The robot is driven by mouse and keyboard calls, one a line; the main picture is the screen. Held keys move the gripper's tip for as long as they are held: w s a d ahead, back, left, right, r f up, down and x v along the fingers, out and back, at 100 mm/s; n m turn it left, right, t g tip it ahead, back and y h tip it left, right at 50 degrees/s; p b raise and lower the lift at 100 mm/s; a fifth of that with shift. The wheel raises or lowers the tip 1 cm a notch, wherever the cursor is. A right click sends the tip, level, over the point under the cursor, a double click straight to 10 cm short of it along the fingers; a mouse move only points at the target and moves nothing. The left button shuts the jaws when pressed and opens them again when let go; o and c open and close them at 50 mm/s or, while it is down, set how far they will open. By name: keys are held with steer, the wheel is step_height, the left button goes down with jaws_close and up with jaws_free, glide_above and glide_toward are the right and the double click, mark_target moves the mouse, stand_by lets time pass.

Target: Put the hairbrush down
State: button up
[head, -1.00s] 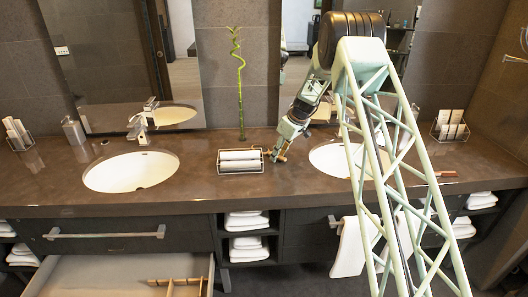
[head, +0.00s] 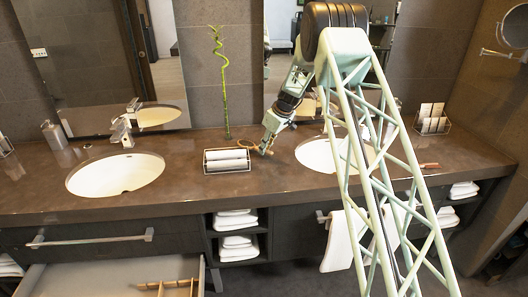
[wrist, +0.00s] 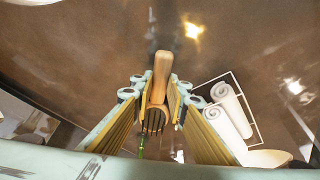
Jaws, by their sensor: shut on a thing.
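The wooden hairbrush (wrist: 162,72) is between the fingers of my gripper (wrist: 158,95) in the wrist view. Its handle points up in the picture, and its slatted or bristled head lies between the finger pads. In the head view my gripper (head: 265,149) is low over the brown counter (head: 285,178), just right of the tray of rolled towels. The hairbrush is small and partly hidden there. I cannot tell whether it touches the counter.
The wire tray (head: 228,171) of rolled white towels is close to my gripper. The left sink (head: 115,176) and right sink (head: 318,157) flank this area. A bamboo stalk (head: 225,95) stands behind the tray. A drawer (head: 110,278) is open below left.

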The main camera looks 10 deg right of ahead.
steer(key=shift+r, duration=3.95)
steer(key=shift+d, duration=0.15)
